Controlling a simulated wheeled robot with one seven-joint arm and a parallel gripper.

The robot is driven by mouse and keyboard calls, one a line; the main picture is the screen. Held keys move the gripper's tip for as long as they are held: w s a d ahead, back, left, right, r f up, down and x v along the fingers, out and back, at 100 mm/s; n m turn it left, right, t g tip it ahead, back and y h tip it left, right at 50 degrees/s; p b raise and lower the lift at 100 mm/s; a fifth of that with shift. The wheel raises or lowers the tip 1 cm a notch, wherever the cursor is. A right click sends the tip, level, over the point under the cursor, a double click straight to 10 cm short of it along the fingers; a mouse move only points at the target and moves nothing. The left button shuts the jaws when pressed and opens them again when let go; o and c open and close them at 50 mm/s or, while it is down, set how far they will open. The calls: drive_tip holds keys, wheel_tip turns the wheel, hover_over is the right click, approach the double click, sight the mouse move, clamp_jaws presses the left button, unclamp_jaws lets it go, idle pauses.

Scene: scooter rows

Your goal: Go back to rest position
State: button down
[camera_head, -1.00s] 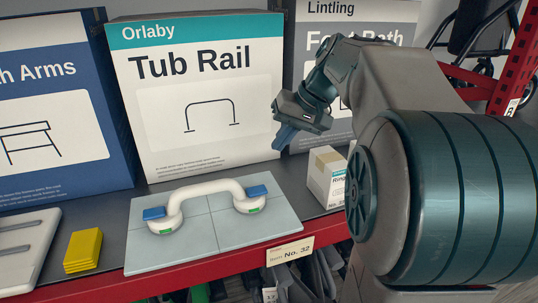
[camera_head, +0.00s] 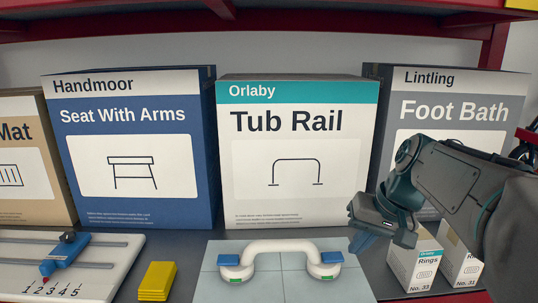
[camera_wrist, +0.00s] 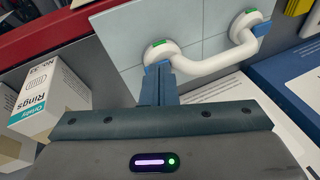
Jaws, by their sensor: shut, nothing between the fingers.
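My gripper (camera_head: 360,243) is in the right half of the head view, pointing down and to the left, its fingers shut and empty. It is above the shelf, between the white grab rail (camera_head: 280,252) and the small Rings boxes. The rail has two suction feet with blue levers and green marks, and sits on a grey tiled panel (camera_head: 335,291). In the wrist view the shut fingers (camera_wrist: 158,80) appear close to one foot of the rail (camera_wrist: 215,62); whether they touch it cannot be told from there.
Large boxes stand behind: Seat With Arms (camera_head: 140,190), Tub Rail (camera_head: 297,150) and Foot Bath (camera_head: 440,110). Rings boxes (camera_head: 415,262) stand at right. A yellow block (camera_head: 157,281) and a white board with a blue slider (camera_head: 110,270) are at left. A red shelf beam (camera_head: 330,18) runs above.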

drive_tip(key=s+a+f+n+h, duration=0.1)
drive_tip(key=s+a+f+h, duration=0.2)
drive_tip(key=s+f, duration=0.8)
drive_tip(key=shift+s+a+f+n, duration=0.4)
drive_tip(key=shift+s+a, duration=0.1)
drive_tip(key=shift+s, duration=0.15)
